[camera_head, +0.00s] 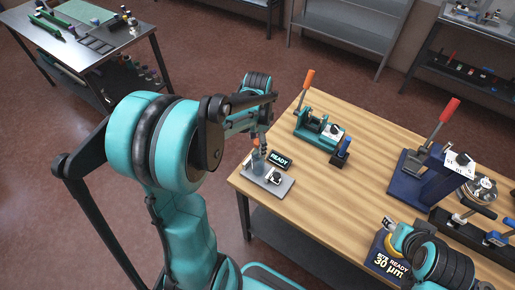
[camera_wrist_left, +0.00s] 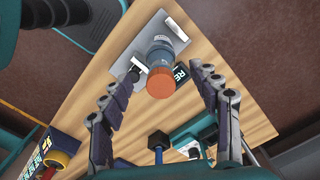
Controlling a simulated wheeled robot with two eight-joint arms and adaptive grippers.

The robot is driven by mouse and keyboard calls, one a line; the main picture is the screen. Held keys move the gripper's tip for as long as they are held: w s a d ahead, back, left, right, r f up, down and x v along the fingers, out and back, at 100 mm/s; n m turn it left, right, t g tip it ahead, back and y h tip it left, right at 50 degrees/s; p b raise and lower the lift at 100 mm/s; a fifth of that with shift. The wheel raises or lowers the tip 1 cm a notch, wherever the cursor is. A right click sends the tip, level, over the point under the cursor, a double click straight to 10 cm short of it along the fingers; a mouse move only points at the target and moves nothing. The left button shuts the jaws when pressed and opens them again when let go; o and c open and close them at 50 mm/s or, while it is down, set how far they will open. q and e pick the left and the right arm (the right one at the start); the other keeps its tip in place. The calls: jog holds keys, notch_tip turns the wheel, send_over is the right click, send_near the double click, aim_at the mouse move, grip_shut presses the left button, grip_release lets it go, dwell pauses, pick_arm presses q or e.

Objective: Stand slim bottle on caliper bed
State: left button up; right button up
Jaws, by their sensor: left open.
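The slim bottle, blue-grey with an orange cap, stands upright on the grey plate of the caliper bed (camera_head: 282,188). In the left wrist view the bottle (camera_wrist_left: 159,54) is seen from above, cap nearest, over the pale plate (camera_wrist_left: 181,29). My left gripper (camera_wrist_left: 165,70) is open, with one finger on each side of the bottle; gaps show and it is not gripped. In the head view the left gripper (camera_head: 262,131) is small and partly hidden by my arm. My right arm shows at the lower right; its fingers cannot be made out.
A READY display (camera_head: 281,161) sits beside the plate. A green vise-like fixture (camera_head: 312,124) with an orange handle and a blue-topped post (camera_head: 341,152) stand further right. A dark blue press (camera_head: 425,168) and a READY 30 µm box (camera_head: 388,264) occupy the right. Bare wood (camera_head: 335,205) lies between.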

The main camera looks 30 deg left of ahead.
pick_arm(q)
notch_tip(320, 180, up, 6)
jog(key=shift+f+p, duration=0.25)
jog(key=shift+p, duration=0.1)
jog(key=shift+s+d+r, duration=0.1)
jog(key=shift+d+r, duration=0.05)
jog(key=shift+r, duration=0.15)
jog(key=s+d+r+n+t, duration=0.3)
jog(key=s+d+n+t, duration=0.4)
jog(key=s+d, duration=0.3)
jog(key=shift+s+d+r+n, duration=0.2)
jog(key=shift+s+r+n, duration=0.1)
jog(key=shift+s+r, duration=0.1)
jog(key=shift+w, duration=0.1)
notch_tip(320, 180, down, 16)
jog(key=b, duration=1.6)
